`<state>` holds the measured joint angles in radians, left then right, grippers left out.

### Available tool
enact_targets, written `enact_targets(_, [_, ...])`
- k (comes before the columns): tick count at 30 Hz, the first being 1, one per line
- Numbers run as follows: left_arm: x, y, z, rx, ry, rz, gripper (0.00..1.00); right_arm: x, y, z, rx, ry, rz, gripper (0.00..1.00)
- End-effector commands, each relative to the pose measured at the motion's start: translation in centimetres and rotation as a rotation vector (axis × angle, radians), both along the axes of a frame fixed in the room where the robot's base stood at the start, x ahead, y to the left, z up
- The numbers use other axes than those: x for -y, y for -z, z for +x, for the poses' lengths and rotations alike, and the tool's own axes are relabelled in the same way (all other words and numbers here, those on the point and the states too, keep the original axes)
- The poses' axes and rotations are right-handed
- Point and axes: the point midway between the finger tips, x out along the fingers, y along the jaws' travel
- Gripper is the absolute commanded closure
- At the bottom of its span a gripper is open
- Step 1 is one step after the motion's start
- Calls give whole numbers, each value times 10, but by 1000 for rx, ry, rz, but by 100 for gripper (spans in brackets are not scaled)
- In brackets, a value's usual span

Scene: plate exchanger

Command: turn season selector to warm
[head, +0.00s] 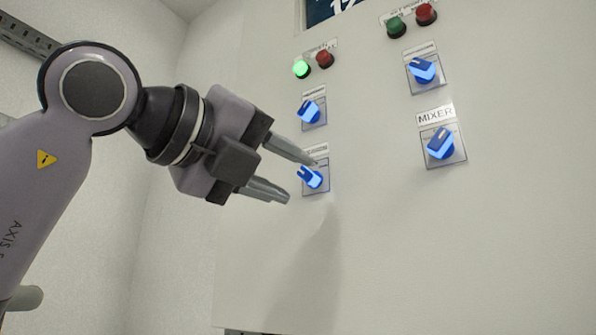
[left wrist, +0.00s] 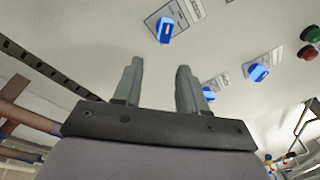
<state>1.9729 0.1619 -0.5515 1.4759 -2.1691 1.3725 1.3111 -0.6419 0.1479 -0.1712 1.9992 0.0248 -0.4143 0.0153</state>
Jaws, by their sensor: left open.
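The season selector (head: 311,178) is a blue knob on a square plate, the lower of the left column on the wall panel. Its small label is hard to read. Its pointer tilts to the upper left. My left gripper (head: 301,181) is open and empty, with its fingers pointing at this knob from the left. One fingertip overlaps the plate's upper edge; I cannot tell if it touches. In the left wrist view the selector (left wrist: 165,30) shows beyond the open fingers (left wrist: 159,64), apparently apart from them. My right gripper is out of view.
Above are another blue knob (head: 311,111), a lit green button (head: 301,69) and a red button (head: 325,59). The mixer knob (head: 440,144) and another knob (head: 422,71) are at right. The panel below the knobs is bare.

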Motion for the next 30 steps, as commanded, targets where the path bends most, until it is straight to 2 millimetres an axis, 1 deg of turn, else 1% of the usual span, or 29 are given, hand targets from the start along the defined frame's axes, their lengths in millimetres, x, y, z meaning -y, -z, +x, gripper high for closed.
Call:
enact_targets(1, [-6, -8, -5, 8, -45, 2, 58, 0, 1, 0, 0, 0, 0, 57])
enact_targets(3, [-13, -15, -8, 11, -93, 2, 58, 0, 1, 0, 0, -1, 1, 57])
enact_targets(7, [-18, -22, -8, 10, -136, -1, 58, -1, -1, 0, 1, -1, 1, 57])
enact_targets(11, [-10, -24, 3, 8, -139, 1, 58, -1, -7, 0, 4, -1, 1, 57])
enact_targets(16, [6, -24, 26, 8, -137, 0, 58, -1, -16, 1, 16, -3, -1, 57])
enact_targets(21, [17, -23, 43, 10, -136, 1, 58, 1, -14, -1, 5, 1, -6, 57])
enact_targets(24, [20, -23, 48, 12, -138, 1, 58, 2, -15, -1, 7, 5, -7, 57])
enact_targets(30, [21, -22, 49, 12, -137, 0, 58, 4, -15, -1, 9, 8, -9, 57])
